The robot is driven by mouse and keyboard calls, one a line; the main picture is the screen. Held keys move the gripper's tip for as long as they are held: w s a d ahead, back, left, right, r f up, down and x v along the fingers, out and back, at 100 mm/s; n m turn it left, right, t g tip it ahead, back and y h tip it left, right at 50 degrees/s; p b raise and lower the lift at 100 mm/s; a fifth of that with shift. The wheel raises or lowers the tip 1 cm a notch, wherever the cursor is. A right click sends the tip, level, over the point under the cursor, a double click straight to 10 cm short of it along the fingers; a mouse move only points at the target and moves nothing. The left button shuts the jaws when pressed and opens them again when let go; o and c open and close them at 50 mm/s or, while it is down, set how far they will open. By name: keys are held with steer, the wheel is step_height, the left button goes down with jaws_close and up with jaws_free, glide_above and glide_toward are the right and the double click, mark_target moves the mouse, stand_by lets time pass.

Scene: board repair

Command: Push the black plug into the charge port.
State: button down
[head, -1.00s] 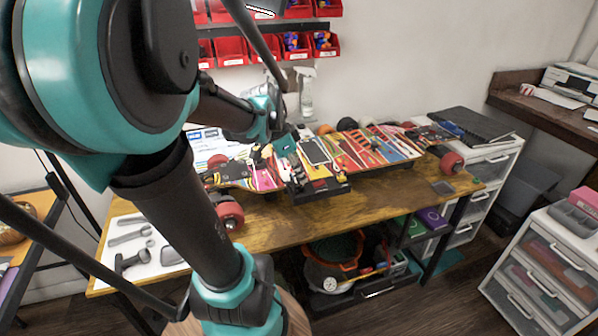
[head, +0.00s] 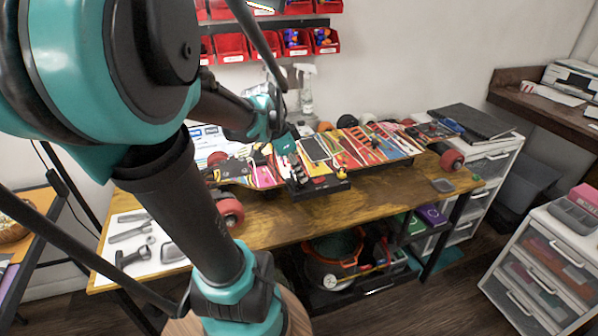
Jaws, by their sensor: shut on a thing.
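A colourful electric skateboard (head: 375,147) lies deck up across the wooden workbench, with red wheels at both ends. A black box (head: 322,188) sits at its near edge, around the middle. My gripper (head: 297,178) reaches down over the board at the left end of this box. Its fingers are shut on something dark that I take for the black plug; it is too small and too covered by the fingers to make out. I cannot tell the charge port, or whether plug and port touch.
Wrenches and other tools lie on a white mat (head: 137,236) at the bench's left. A spray bottle (head: 306,88) stands behind the board. A dark laptop-like slab (head: 474,121) lies on the right drawer unit. The bench front is mostly clear.

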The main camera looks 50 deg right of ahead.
steer(key=shift+f, duration=1)
stand_by(1.7)
steer(key=c, duration=1.3)
jaws_free()
steer(key=shift+o, duration=1.4)
steer(key=shift+r, duration=0.75)
steer(key=shift+r, duration=0.35)
steer(key=shift+r, duration=0.45)
steer(key=shift+r, duration=2.95)
